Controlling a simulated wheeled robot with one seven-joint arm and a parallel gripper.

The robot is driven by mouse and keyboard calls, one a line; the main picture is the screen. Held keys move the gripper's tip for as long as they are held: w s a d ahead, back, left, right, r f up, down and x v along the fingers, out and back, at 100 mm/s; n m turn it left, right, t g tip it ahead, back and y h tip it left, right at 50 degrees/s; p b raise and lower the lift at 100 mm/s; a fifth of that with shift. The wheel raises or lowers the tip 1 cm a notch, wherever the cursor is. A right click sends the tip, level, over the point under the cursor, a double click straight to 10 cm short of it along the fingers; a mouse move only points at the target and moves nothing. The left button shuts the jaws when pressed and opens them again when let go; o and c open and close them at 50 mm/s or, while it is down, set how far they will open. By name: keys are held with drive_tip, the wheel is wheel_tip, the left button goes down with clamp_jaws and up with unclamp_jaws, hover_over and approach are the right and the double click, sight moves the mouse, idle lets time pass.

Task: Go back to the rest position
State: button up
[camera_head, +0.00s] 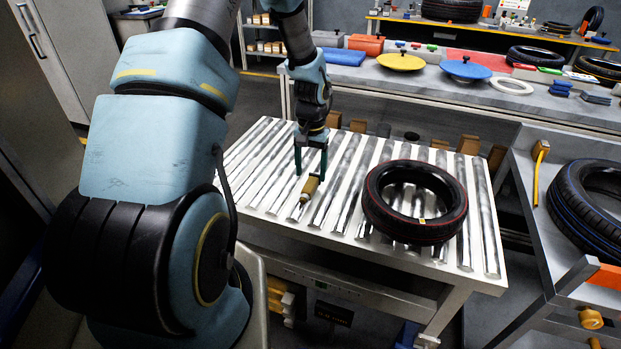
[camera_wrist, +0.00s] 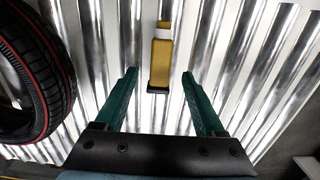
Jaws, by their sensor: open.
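My gripper (camera_head: 310,160) is open over the roller conveyor (camera_head: 253,160), with its fingers pointing down. In the wrist view the two green fingers of my gripper (camera_wrist: 158,92) stand wide apart with nothing held between them. I cannot tell the exact gap between the fingertips and the piece.
A black tyre with a red line (camera_head: 415,230) lies flat on the conveyor to the right of my gripper. A blue-lined tyre (camera_head: 590,205) rests on a stand at the right. A cluttered workbench (camera_head: 440,98) stands behind. The conveyor's left part is clear.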

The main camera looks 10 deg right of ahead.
wheel_tip(320, 180, up, 8)
drive_tip(key=b, duration=0.2)
drive_tip(key=s+a+r+n, duration=0.1)
drive_tip(key=s+a+r, duration=0.1)
drive_tip(key=a, duration=0.2)
drive_tip(key=s+a+r+n+t, duration=0.1)
drive_tip(key=s+a+r, duration=0.2)
drive_tip(key=a, duration=0.2)
drive_tip(key=shift+r, duration=0.2)
drive_tip(key=s+a+r+n, duration=0.1)
drive_tip(key=s+a, duration=0.1)
drive_tip(key=s, duration=0.1)
drive_tip(key=s+a, duration=0.3)
drive_tip(key=s+a+r+n+t, duration=0.1)
drive_tip(key=s+a, duration=0.1)
drive_tip(key=s, duration=0.1)
drive_tip(key=shift+s+a+r+n, duration=0.1)
drive_tip(key=shift+a+r+n, duration=0.15)
drive_tip(key=shift+r+n, duration=0.1)
drive_tip(key=shift+c, duration=0.3)
